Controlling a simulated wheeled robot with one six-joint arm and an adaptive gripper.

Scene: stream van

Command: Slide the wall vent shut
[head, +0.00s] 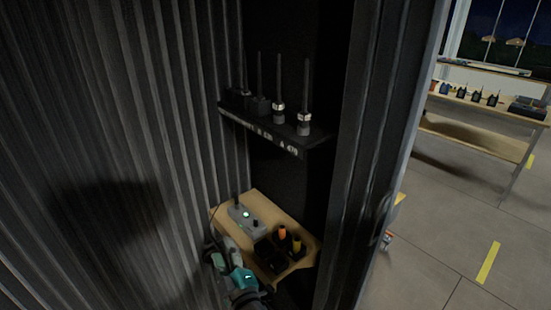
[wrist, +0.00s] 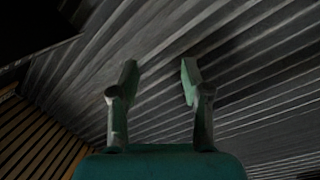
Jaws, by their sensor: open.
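My gripper (wrist: 158,78) is open and empty in the wrist view, its two fingers apart and pointing at a dark ridged wall (wrist: 230,60). Nothing is between the fingers. I cannot make out the wall vent for certain in either view. A tan slatted surface (wrist: 38,140) shows at the lower left of the wrist view, apart from the fingers; I cannot tell whether it is the vent. In the head view my teal and grey arm shows low in the middle, beside a small wooden shelf; the fingertips are not clear there.
A dark shelf (head: 290,140) holds several radios with tall antennas. The wooden shelf (head: 222,212) below carries a grey device with a green light (head: 243,215) and orange-topped items (head: 290,238). A ridged panel (head: 90,130) fills the left. Open floor (head: 440,230) and a long table (head: 470,135) lie right.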

